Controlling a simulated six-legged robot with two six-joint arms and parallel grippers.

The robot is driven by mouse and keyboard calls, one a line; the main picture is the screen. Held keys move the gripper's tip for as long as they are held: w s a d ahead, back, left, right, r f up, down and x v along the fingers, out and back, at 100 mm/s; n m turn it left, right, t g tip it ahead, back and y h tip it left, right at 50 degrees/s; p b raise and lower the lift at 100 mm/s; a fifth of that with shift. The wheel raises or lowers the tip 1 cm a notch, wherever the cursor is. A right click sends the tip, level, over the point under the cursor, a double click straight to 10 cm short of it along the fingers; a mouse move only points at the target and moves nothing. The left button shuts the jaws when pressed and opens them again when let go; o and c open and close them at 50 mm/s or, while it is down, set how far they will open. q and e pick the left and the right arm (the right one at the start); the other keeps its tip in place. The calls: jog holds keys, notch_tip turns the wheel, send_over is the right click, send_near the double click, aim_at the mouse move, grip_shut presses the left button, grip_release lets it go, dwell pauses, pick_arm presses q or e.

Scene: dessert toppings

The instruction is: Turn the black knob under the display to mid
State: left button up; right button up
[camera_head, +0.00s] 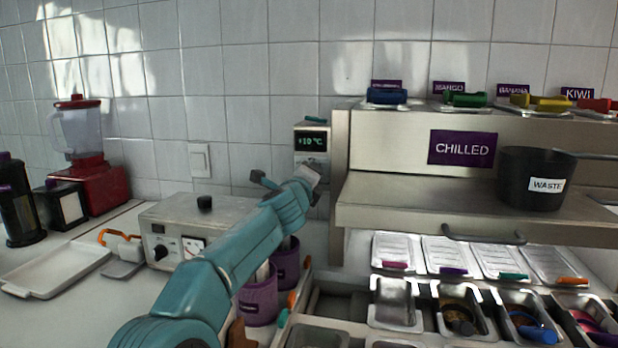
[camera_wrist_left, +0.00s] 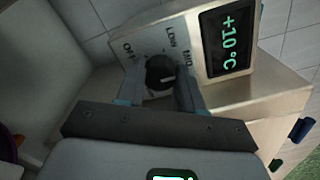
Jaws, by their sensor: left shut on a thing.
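The display (camera_head: 311,142) is on a small box at the left end of the chilled unit and reads +10 °C. The display also shows in the left wrist view (camera_wrist_left: 229,38), to the right of the knob. The black knob (camera_wrist_left: 160,70) sits on the same panel, with the labels OFF, LOW and MID around it. A short pale mark on the knob points to the right; I cannot tell exactly which label it lines up with. My left gripper (camera_wrist_left: 159,84) is shut on the knob, one finger on each side. In the head view my gripper (camera_head: 305,180) hides the knob.
The chilled unit's shelf (camera_head: 400,207) and a black waste bin (camera_head: 536,180) are to the right. Purple cups (camera_head: 258,302) stand below my arm. A metal appliance (camera_head: 160,218) with its own knob, a white tray (camera_head: 55,272) and a red blender (camera_head: 88,185) are on the left.

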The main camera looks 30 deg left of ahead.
pick_arm(q)
jog(key=o, duration=1)
jog(key=shift+o, duration=0.2)
jog(key=b+v, duration=0.8)
jog(key=v, duration=0.8)
jog(key=shift+s, duration=0.15)
